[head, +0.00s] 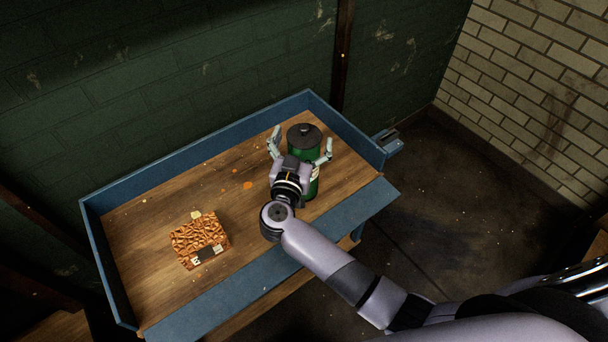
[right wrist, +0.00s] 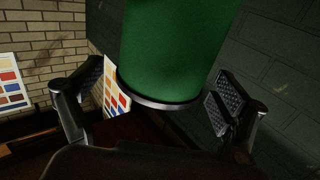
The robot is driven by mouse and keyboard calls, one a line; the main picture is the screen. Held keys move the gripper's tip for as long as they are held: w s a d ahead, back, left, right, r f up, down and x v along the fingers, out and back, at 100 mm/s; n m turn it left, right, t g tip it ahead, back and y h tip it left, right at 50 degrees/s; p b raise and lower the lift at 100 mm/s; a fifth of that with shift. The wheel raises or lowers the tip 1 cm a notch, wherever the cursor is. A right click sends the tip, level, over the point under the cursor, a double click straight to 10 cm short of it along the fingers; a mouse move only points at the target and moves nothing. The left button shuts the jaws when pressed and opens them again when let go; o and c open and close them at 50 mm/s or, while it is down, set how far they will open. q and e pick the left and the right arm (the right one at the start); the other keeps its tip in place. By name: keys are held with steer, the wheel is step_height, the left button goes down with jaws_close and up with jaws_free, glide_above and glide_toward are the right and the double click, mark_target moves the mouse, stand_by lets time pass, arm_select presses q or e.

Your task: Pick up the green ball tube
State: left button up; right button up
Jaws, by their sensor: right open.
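The green ball tube (head: 304,146) stands upright on the wooden table toward its right end, with a dark lid on top. My right gripper (head: 301,150) is open with one finger on each side of the tube, and partly hides the tube in the head view. In the right wrist view the tube (right wrist: 180,45) fills the upper middle, between the two spread fingers of the gripper (right wrist: 160,100). A gap shows between each finger and the tube there. My left gripper is in neither view.
The table (head: 150,225) has a raised blue rim (head: 190,155). A brown patterned box (head: 199,238) with a dark label lies at its left end. Orange spots mark the bare wood between box and tube. Dark green walls stand behind, with open floor (head: 450,220) to the right.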

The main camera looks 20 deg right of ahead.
steer(key=shift+w+d, duration=0.35)
steer(key=shift+w, duration=0.25)
steer(key=shift+s, duration=0.1)
steer(key=shift+c, duration=0.5)
steer(key=c, duration=1.9)
steer(key=shift+c, duration=0.5)
steer(key=shift+r, duration=0.1)
